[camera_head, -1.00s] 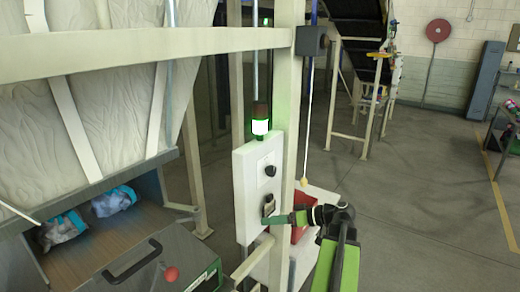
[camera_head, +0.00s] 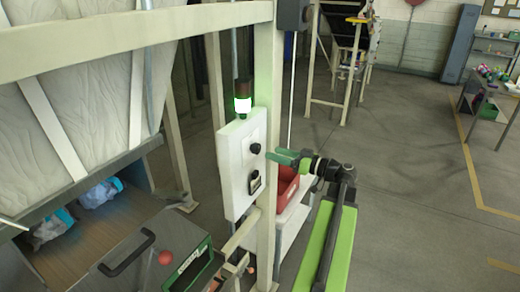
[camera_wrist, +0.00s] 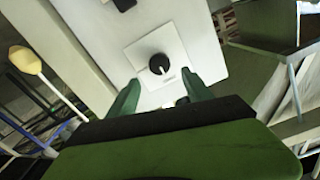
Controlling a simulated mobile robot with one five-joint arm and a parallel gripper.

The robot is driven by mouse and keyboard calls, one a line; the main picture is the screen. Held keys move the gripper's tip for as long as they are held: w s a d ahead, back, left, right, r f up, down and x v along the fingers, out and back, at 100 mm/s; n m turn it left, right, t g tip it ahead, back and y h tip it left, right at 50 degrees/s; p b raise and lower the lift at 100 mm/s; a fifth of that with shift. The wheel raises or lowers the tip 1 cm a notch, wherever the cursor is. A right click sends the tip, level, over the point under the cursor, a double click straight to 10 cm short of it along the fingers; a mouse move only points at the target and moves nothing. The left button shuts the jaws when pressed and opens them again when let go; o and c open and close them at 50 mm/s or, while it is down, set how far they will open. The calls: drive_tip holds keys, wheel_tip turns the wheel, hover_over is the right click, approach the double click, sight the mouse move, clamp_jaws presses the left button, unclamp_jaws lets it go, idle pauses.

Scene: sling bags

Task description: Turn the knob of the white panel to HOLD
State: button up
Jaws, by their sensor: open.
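The white panel (camera_head: 232,178) stands upright on a post in the head view. Its black round knob (camera_head: 255,148) sits on the upper part, above a dark framed device (camera_head: 256,183). In the wrist view the knob (camera_wrist: 160,65) sits on a pale square plate on the panel (camera_wrist: 205,48), with a small white mark on its lower side. Label words are too small to read. My gripper (camera_wrist: 162,90) is open, with its green fingertips either side of and short of the knob. In the head view my gripper (camera_head: 272,156) is at about knob height, just right of the panel.
A lit green and white signal lamp (camera_head: 242,100) stands above the panel. A pale post (camera_head: 266,90) runs beside it. A red bin (camera_head: 286,186) is behind my gripper on a white stand. A machine with a black handle (camera_head: 126,254) is at lower left. Open floor lies to the right.

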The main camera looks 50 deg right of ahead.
sight(259, 148)
drive_tip(key=x, duration=0.7)
clamp_jaws()
